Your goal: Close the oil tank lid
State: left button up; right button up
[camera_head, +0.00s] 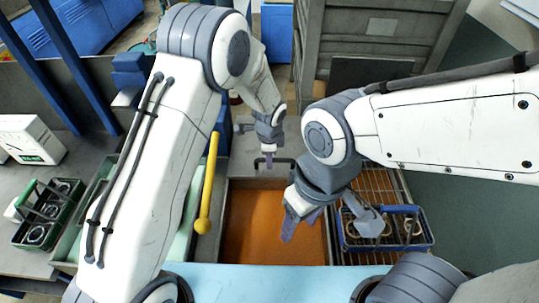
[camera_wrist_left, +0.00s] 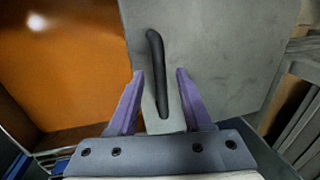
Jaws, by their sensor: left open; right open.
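The oil tank (camera_head: 265,240) holds orange oil and is uncovered in the head view. Its grey lid (camera_head: 293,138) stands behind the opening, partly hidden by my left arm; the lid also shows in the left wrist view (camera_wrist_left: 220,50). A black bar handle (camera_wrist_left: 157,75) is on the lid. My left gripper (camera_head: 268,161) is open at the handle; in the left wrist view its purple fingers (camera_wrist_left: 160,75) are on either side of the handle's lower part. I cannot tell if they touch it. My right gripper (camera_head: 301,222) is open and empty above the oil's right side.
A blue-rimmed basket (camera_head: 428,243) with ring parts sits on a rack right of the tank. A yellow rod with a ball end (camera_head: 203,224) is left of the tank. A green basket (camera_head: 48,210) and a white box (camera_head: 30,138) are at far left.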

pick_arm(q)
grip_shut()
dwell(1.4)
